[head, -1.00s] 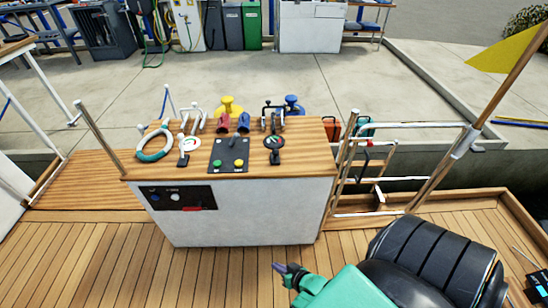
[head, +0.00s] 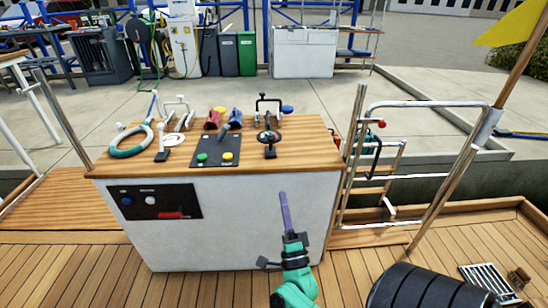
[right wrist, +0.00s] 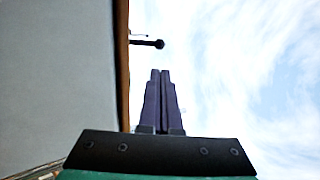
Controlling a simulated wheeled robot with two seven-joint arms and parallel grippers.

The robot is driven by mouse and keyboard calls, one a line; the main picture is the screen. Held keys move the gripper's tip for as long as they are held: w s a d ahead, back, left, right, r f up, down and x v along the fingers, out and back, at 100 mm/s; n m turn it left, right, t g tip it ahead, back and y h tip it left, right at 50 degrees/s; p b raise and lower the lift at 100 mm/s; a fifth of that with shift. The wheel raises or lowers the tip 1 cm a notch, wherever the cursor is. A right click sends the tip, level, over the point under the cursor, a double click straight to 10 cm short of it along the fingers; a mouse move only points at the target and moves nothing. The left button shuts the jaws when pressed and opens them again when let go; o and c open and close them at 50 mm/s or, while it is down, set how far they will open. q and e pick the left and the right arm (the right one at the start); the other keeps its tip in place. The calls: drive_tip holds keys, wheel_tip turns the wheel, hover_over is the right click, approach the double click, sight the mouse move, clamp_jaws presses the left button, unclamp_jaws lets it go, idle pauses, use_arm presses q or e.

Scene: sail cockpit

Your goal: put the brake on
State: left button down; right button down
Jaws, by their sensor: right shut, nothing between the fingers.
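Which part is the brake is not marked. My right gripper (head: 283,197) is shut and empty, fingers upward, in front of the console's right part. In the right wrist view its shut fingers (right wrist: 160,75) point toward a black knob (right wrist: 158,43) on a thin rod, beyond the wooden edge. My left gripper is out of view.
A teal-and-white ring (head: 128,150) and a button plate (head: 216,151) sit on the console top. Metal rails (head: 425,103) with a red ball (head: 381,123) stand to the right. Open deck (head: 95,270) lies in front.

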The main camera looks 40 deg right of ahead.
sight(272, 143)
drive_tip(key=x, duration=1.4)
